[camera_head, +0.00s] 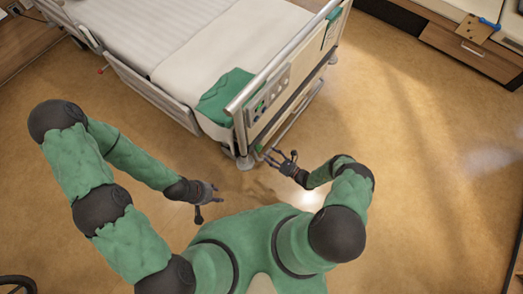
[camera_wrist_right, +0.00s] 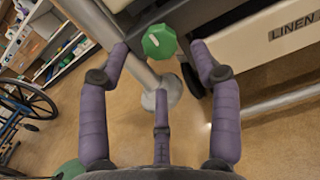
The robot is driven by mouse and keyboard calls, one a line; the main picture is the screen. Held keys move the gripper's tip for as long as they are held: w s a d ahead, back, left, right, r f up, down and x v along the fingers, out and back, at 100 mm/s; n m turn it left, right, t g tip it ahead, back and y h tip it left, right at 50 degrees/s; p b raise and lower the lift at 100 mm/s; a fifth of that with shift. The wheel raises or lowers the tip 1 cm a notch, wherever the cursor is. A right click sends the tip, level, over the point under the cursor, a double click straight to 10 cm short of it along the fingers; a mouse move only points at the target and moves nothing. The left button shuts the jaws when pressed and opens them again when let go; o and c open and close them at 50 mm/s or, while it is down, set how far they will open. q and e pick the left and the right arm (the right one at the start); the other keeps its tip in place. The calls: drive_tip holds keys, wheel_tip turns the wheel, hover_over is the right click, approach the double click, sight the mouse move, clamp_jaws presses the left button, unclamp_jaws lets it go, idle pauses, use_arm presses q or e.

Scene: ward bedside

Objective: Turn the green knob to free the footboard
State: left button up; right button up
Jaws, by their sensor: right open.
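The green knob (camera_wrist_right: 158,42) has a pale mark on its face and sits by a metal post in the right wrist view. My right gripper (camera_wrist_right: 160,58) is open, with two fingertips on either side of the knob and the third below it. A gap shows around the knob, and I see no contact. In the head view, a small green spot that looks like the knob (camera_head: 259,148) is just beyond my right gripper (camera_head: 272,156), at the footboard's near lower corner. The footboard (camera_head: 290,80) stands upright at the bed's end. My left gripper (camera_head: 211,197) is open and empty, away from the bed.
A green cloth (camera_head: 222,97) lies on the bed's corner (camera_head: 213,42). The floor right of the bed is clear.

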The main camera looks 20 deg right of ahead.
sight(258, 148)
drive_tip(key=shift+b+x, duration=0.4)
drive_tip(key=shift+x, duration=2.35)
drive_tip(key=shift+c, duration=0.3)
drive_tip(key=c, duration=1.1)
